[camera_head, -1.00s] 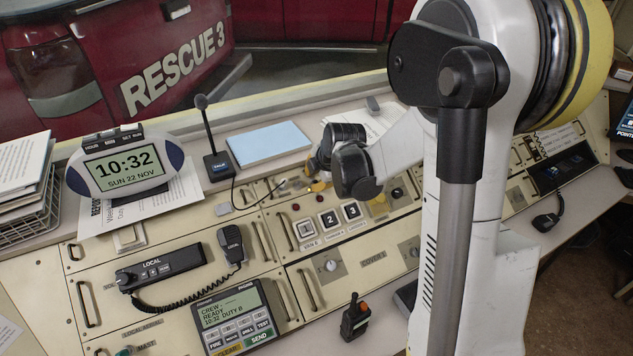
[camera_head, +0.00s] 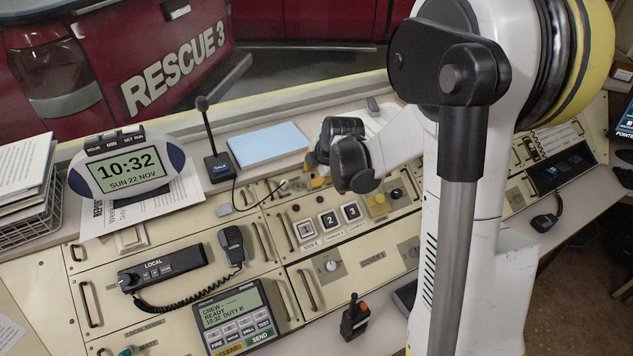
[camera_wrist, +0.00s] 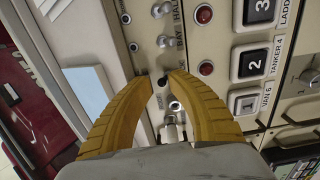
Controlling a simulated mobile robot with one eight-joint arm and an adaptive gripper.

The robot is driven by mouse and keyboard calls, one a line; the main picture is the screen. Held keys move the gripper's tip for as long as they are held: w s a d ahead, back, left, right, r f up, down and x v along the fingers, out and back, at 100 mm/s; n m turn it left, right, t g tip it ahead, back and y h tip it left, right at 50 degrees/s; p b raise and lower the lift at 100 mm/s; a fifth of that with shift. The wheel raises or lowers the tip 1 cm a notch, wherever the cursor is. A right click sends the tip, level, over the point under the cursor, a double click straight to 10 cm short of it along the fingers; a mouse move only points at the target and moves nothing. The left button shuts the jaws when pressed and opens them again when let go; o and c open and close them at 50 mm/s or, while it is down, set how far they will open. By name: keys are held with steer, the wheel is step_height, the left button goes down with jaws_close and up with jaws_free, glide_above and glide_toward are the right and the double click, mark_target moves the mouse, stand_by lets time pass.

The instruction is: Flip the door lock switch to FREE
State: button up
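My gripper (camera_wrist: 163,74) has two curved yellow fingers. In the wrist view their tips are apart, with a narrow gap over the switch panel. A small dark knob (camera_wrist: 163,83) shows in that gap; I cannot tell whether the fingers touch it. Metal toggle switches beside the labels BAY (camera_wrist: 165,41) and HALL (camera_wrist: 162,10) lie beyond the tips. Another metal switch (camera_wrist: 175,105) shows between the fingers. No door lock or FREE lettering is readable. In the head view my gripper (camera_head: 316,174) is low over the console's back row, partly hidden by my wrist.
Numbered buttons 1 (camera_wrist: 246,105), 2 (camera_wrist: 254,66) and 3 are right of the fingers in the wrist view, with red lamps (camera_wrist: 206,68) nearer. A desk microphone (camera_head: 218,165) and blue pad (camera_head: 268,143) stand left of my gripper in the head view.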

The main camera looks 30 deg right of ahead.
mark_target(313, 174)
steer(key=shift+p+v, duration=1.4)
steer(key=shift+v, duration=1.15)
